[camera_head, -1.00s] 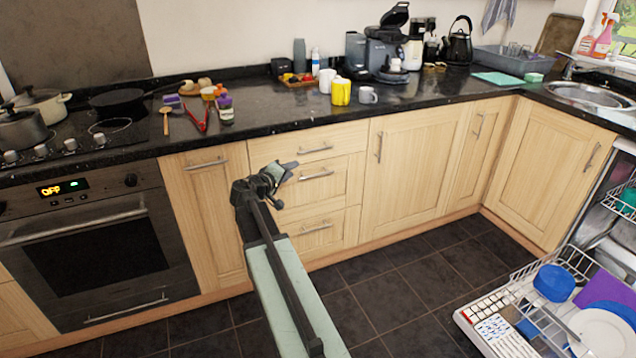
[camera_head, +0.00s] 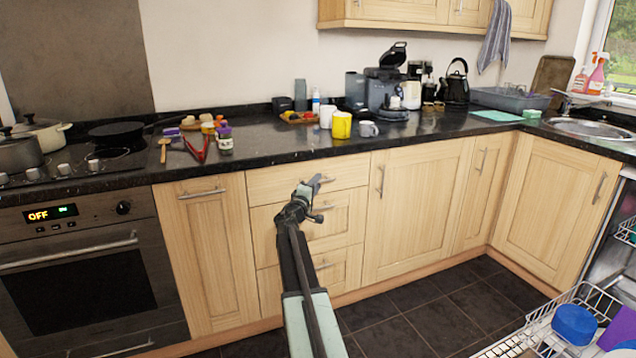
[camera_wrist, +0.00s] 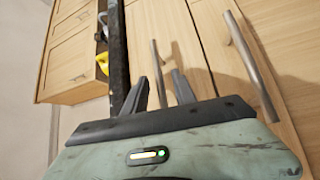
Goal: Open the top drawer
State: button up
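The top drawer (camera_head: 267,186) is shut, a pale wood front just under the dark worktop. Its bar handle is mostly hidden by my gripper (camera_head: 316,187) in the head view. In the wrist view the top drawer's handle (camera_wrist: 155,60) appears between my gripper's two dark fingers (camera_wrist: 160,88), which are apart with nothing held. I cannot tell whether the fingers reach around the bar or stop short of it. The middle drawer's handle (camera_wrist: 252,68) shows to the right in the wrist view.
The dark worktop (camera_head: 275,150) overhangs just above the drawer. A cupboard (camera_head: 205,250) is on the left and another (camera_head: 415,205) on the right. An open dishwasher rack (camera_head: 535,335) stands at the lower right. Floor (camera_head: 400,310) in front is clear.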

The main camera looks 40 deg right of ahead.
jog(key=shift+w+d, duration=0.2)
jog(key=shift+d, duration=0.4)
jog(key=shift+a, duration=0.1)
grip_shut()
dwell(0.9)
